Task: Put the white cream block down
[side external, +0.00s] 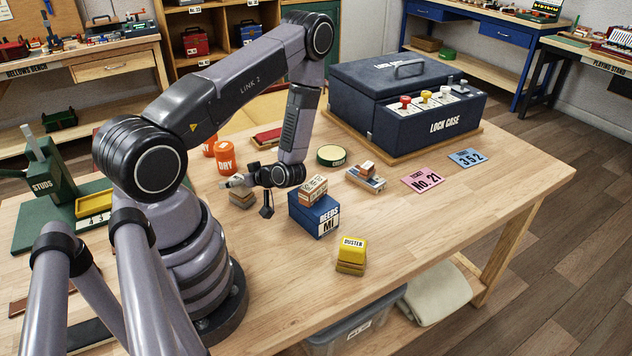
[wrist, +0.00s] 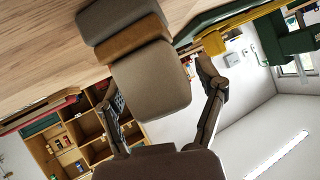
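The cream block, pale in the side view (side external: 238,181) and shaded grey-brown in the wrist view (wrist: 152,80), lies at the top of a small stack of blocks (side external: 242,197). In the wrist view a brown block (wrist: 132,37) and a grey one (wrist: 112,18) show against its far side. My gripper (side external: 246,181) is level with the cream block, reaching it from the right. In the wrist view my gripper's fingers (wrist: 157,78) stand on either side of the block. The right finger shows a gap to it; the left is close, and contact is unclear. The gripper looks open.
A blue REEDS box (side external: 314,214) with a small labelled block on top stands right of my gripper. Orange DRY tubs (side external: 225,158) stand behind. A yellow DUSTER block (side external: 351,254) is at the front, and the LOCK CASE (side external: 405,105) at the back right. The front table is mostly clear.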

